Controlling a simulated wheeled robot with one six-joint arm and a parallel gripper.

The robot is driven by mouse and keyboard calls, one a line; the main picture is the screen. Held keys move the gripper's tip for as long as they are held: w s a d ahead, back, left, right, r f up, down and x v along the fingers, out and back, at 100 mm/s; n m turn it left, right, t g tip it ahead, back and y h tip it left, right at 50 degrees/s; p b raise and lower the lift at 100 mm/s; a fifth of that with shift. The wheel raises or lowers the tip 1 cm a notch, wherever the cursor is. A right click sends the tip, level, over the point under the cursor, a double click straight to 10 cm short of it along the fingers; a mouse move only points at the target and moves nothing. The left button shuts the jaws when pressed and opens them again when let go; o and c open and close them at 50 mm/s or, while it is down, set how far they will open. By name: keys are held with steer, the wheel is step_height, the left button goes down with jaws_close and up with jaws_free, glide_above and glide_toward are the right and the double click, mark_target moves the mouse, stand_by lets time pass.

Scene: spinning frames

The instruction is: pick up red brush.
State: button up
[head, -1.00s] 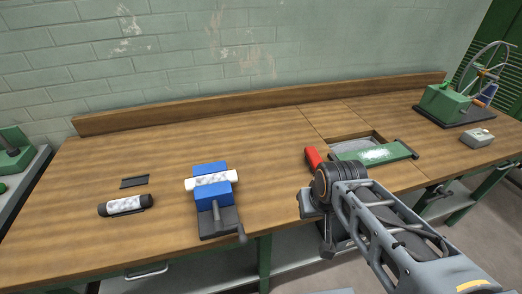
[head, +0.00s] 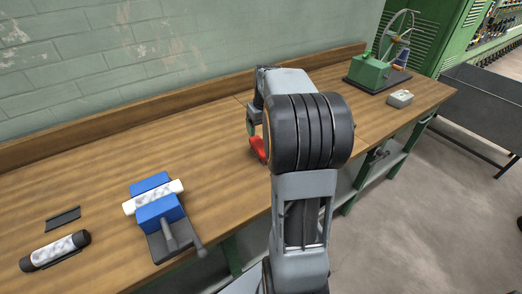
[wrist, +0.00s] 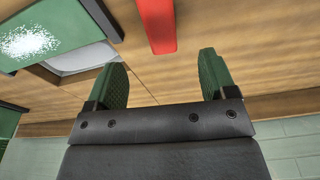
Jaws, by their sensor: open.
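The red brush (head: 257,148) shows on the wooden bench in the head view as a small red piece beside my arm, which hides the rest. In the wrist view a long red part of it (wrist: 158,24) enters from the top edge, roughly in line with the gap between my fingers. My gripper (wrist: 163,72) is open and empty, its green pads on either side of that gap. The red part lies beyond the fingertips, and I see no contact. In the head view my gripper is mostly hidden behind my arm.
A green speckled plate (wrist: 35,35) and a pale recess (wrist: 82,60) lie left of the brush in the wrist view. A blue vise (head: 157,205) holds a white bar. A green wheeled machine (head: 372,70) stands at the back right. The bench between vise and brush is clear.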

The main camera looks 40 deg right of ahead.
mark_target(261, 145)
steer(key=f, duration=0.4)
steer(key=w+f, duration=0.1)
steer(key=f, duration=0.3)
steer(key=w+f, duration=0.1)
steer(key=f, duration=0.3)
steer(key=shift+d+f+p, duration=0.15)
steer(key=shift+d+p, duration=0.1)
steer(key=shift+p, duration=0.05)
steer(key=shift+c, duration=0.2)
steer(key=c, duration=1)
